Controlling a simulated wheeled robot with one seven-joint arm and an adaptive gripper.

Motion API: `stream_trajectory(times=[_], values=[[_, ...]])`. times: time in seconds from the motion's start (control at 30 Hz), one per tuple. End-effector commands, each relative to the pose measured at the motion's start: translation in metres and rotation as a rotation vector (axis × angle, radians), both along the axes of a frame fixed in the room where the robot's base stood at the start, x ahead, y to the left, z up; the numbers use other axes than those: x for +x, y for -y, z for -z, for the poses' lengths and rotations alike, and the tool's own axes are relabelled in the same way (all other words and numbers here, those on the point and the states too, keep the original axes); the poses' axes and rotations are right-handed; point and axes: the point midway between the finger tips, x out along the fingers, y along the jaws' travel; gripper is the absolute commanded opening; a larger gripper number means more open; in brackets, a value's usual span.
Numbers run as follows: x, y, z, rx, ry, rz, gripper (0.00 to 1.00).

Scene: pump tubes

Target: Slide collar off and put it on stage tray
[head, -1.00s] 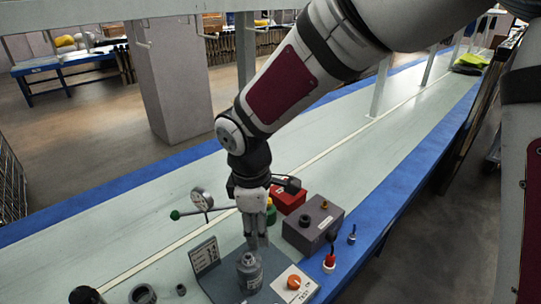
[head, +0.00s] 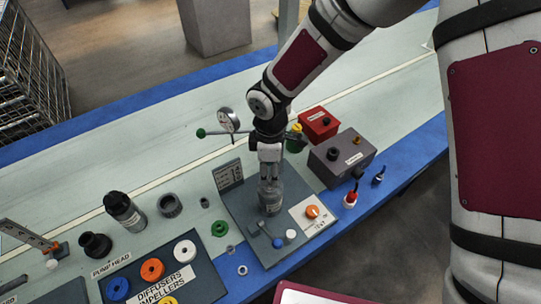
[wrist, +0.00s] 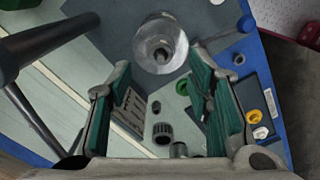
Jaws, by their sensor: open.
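A grey metal cylinder (head: 270,198) stands upright on the dark fixture plate (head: 247,228). In the wrist view a shiny round piece with a dark bore (wrist: 160,42) shows just beyond the fingertips. I cannot tell where the collar ends and the part under it begins. My gripper (head: 270,178) points down over the cylinder's top. In the wrist view my gripper (wrist: 158,66) is open, with its green-padded fingers apart and nothing between the pads. I cannot tell whether a fingertip touches the cylinder. No tray's label can be read as "stage".
A gauge (head: 228,120) with a green-knobbed bar stands behind. A grey box (head: 341,157) and red box (head: 318,124) stand right.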

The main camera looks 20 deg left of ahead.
Motion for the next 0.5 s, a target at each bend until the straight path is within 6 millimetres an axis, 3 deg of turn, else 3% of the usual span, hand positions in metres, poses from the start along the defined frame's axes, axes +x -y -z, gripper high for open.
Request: stream_trajectory(times=[0.2, 0.5], values=[[-0.001, 0.0, 0.034, -0.002, -0.002, 0.0, 0.46], [0.0, 0.0, 0.051, -0.001, 0.0, 0.0, 0.46]])
